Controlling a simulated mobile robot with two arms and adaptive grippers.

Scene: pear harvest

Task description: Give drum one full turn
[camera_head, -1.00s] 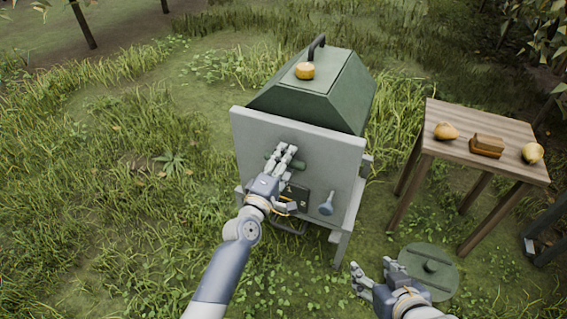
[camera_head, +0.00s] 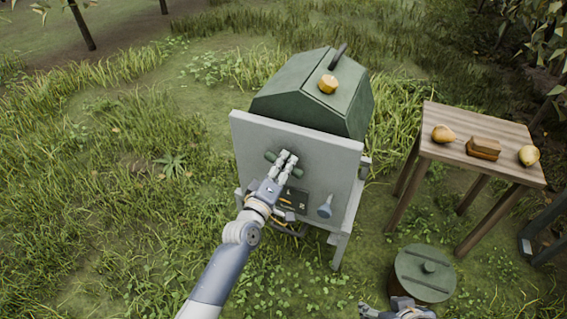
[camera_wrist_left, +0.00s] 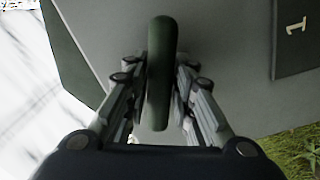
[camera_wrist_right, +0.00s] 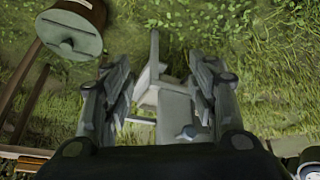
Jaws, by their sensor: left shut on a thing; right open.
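The drum (camera_head: 312,92) is a dark green, faceted body behind a grey upright panel (camera_head: 330,150). It carries a dark handle (camera_head: 338,56) and a yellow pear (camera_head: 328,84) on top. A green bar handle (camera_head: 271,156) sits on the front of the panel. My left gripper (camera_head: 287,161) is shut on this bar, which shows upright between the fingers in the left wrist view (camera_wrist_left: 160,75). My right gripper (camera_wrist_right: 160,95) is open and empty; in the head view only part of it shows at the bottom edge.
A wooden table (camera_head: 470,120) at the right holds a pear (camera_head: 442,134), a brown block (camera_head: 484,148) and another pear (camera_head: 528,156). A round green-lidded container (camera_head: 425,270) stands on the grass.

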